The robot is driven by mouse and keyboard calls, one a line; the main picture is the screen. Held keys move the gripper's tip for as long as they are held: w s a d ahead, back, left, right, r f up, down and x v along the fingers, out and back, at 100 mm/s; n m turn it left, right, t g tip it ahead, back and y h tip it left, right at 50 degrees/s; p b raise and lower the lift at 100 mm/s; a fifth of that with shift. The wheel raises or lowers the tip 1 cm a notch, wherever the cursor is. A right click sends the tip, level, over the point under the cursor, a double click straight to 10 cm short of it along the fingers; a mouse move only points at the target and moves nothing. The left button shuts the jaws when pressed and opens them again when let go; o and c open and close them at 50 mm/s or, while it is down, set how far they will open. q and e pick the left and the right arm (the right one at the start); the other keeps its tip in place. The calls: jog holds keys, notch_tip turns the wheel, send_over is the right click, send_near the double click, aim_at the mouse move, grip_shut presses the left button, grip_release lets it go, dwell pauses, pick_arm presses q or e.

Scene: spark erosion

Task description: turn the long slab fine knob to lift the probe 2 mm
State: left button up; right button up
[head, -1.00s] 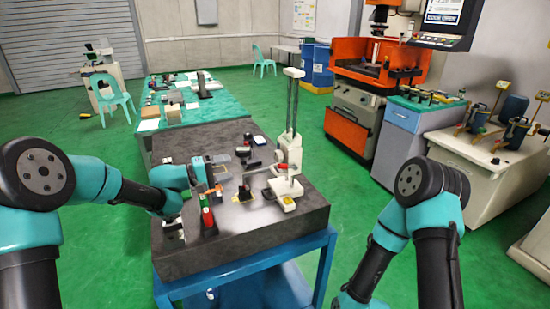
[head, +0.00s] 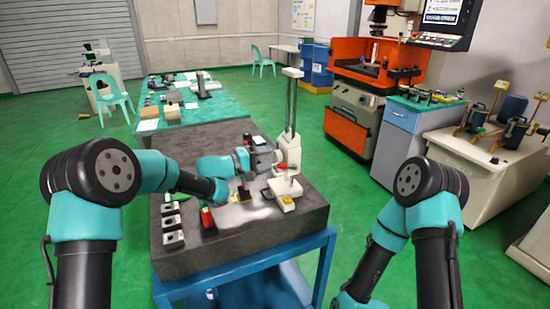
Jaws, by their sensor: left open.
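A tall white stand with twin upright columns (head: 291,105) rises from the granite slab (head: 240,236) at its right side. Its white carriage (head: 290,152) sits low on the columns, and its white base (head: 283,200) rests on the slab. A small red part (head: 282,167) shows below the carriage. The fine knob is too small to make out, and my left gripper partly hides the probe arm. My left gripper (head: 266,158) is open, just left of the carriage and pointing at it. Contact cannot be told. My right gripper is out of view; only my right arm shows.
A green-topped table (head: 215,108) stands behind. The slab's front right is clear.

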aim_at(275, 157)
pick_arm(q)
jog(key=shift+x, duration=1.8)
jog(key=shift+c, duration=0.5)
jog(key=c, duration=0.5)
jog(key=shift+c, duration=0.2)
jog(key=shift+m, duration=0.4)
jog(key=shift+m, duration=3.1)
